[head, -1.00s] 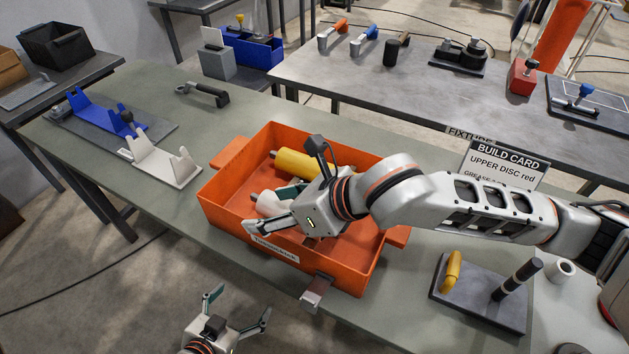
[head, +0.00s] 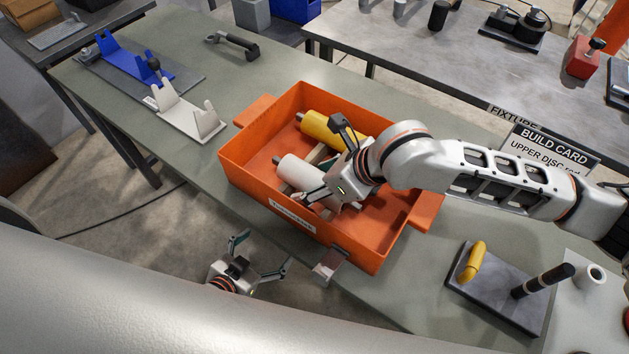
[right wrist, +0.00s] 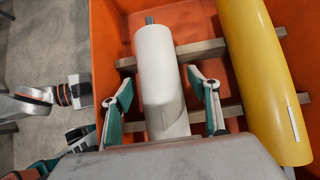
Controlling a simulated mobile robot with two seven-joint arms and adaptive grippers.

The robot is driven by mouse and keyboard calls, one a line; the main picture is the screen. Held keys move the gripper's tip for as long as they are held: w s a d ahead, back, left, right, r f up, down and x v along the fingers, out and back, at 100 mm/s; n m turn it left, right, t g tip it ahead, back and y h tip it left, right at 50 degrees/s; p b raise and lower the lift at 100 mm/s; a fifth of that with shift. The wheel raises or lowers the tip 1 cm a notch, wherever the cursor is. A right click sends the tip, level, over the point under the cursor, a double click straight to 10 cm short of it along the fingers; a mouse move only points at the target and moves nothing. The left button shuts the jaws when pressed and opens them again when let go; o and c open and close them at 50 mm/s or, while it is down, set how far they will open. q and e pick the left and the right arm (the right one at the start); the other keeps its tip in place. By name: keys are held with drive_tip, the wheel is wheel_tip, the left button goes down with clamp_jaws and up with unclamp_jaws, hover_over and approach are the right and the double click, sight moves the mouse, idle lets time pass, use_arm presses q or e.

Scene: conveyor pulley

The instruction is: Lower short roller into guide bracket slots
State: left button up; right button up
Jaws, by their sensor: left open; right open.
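A white roller (head: 300,172) and a thicker-looking yellow roller (head: 318,124) lie side by side in an orange bin (head: 239,165). The white one looks shorter; my right arm partly hides both. My right gripper (right wrist: 163,92) is open, with one finger on each side of the white roller (right wrist: 157,62); contact is unclear. In the head view that gripper (head: 318,187) is low inside the bin. My left gripper (head: 261,257) is open and empty in front of the table. A blue bracket (head: 130,62) and a pale grey bracket (head: 187,115) with upright ends stand at the table's left.
The rollers rest across wooden strips (right wrist: 192,51). The bin's walls stand close around my right gripper. A black-handled tool (head: 232,45) lies behind the brackets. A dark plate with a yellow handle (head: 476,262) and a black post is at right. Table between brackets and bin is clear.

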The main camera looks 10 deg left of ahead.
sight(314, 174)
drive_tip(key=shift+a+f, duration=0.1)
drive_tip(key=shift+f, duration=0.05)
clamp_jaws()
drive_tip(key=shift+w+a+r, duration=0.1)
drive_tip(key=shift+w+r, duration=0.05)
drive_tip(key=shift+r, duration=0.05)
drive_tip(key=shift+r, duration=0.25)
wheel_tip(314, 174, up, 20)
drive_tip(key=p, duration=0.2)
drive_tip(key=shift+f, duration=0.25)
idle(0.4)
